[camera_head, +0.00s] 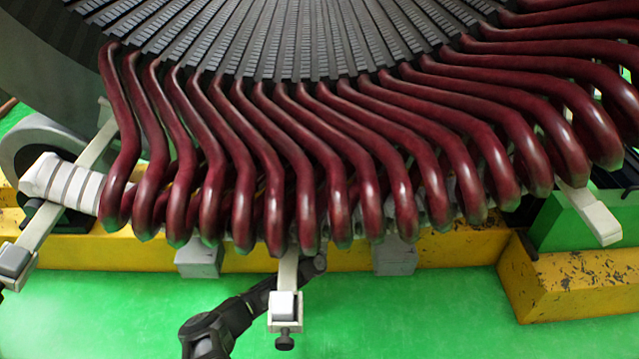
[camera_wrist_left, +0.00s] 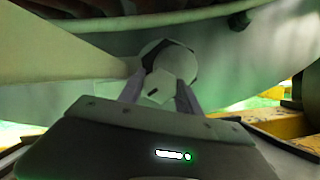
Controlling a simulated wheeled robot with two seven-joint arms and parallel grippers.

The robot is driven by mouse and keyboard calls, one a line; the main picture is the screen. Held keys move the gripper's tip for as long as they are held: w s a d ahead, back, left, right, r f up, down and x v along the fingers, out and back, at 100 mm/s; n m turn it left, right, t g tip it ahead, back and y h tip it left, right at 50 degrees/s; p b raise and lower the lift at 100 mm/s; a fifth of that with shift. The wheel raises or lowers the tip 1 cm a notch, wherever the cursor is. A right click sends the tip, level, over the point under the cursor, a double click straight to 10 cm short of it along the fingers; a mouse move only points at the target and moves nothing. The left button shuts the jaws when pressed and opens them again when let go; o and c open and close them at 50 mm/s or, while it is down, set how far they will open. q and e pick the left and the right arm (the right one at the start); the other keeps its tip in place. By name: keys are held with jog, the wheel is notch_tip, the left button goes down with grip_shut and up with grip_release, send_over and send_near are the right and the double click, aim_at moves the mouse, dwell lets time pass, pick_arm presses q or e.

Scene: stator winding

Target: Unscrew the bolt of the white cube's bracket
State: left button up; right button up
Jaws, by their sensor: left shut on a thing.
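In the left wrist view, my left gripper (camera_wrist_left: 160,95) is shut, its two fingers on either side of a pale hexagonal bolt head (camera_wrist_left: 168,88). A round pale part shows behind the bolt head. In the head view, a pale bracket (camera_head: 288,272) hangs below the coils at the centre, with a white cube (camera_head: 284,305) at its lower end and a dark knobbed bolt (camera_head: 285,340) under the cube. A dark arm of mine passes behind this bracket; its gripper is hidden by the coils. My right gripper is not in view.
Dark red coils (camera_head: 243,190) fan out below the grey stator core (camera_head: 300,40). Other pale brackets stand at the left (camera_head: 40,228) and right (camera_head: 590,212). A yellow beam (camera_head: 455,245) runs behind. The green floor (camera_head: 420,310) below is mostly clear.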

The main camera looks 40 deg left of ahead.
pick_arm(q)
grip_shut()
jog(key=shift+f+n+b, duration=0.15)
jog(key=shift+n+b, duration=0.35)
jog(key=shift+b, duration=0.4)
jog(key=shift+n+g+y+b, duration=0.3)
jog(key=shift+n+y+b, duration=0.2)
jog(key=shift+n+b, duration=0.25)
jog(key=shift+d+n+g+y, duration=0.1)
jog(key=shift+n+g+y, duration=0.3)
jog(key=shift+n, duration=0.75)
jog(key=shift+n+g+y, duration=0.55)
jog(key=shift+n, duration=0.85)
jog(key=shift+n+g+y, duration=0.55)
jog(key=shift+n, duration=0.85)
jog(key=o, duration=0.9)
grip_release()
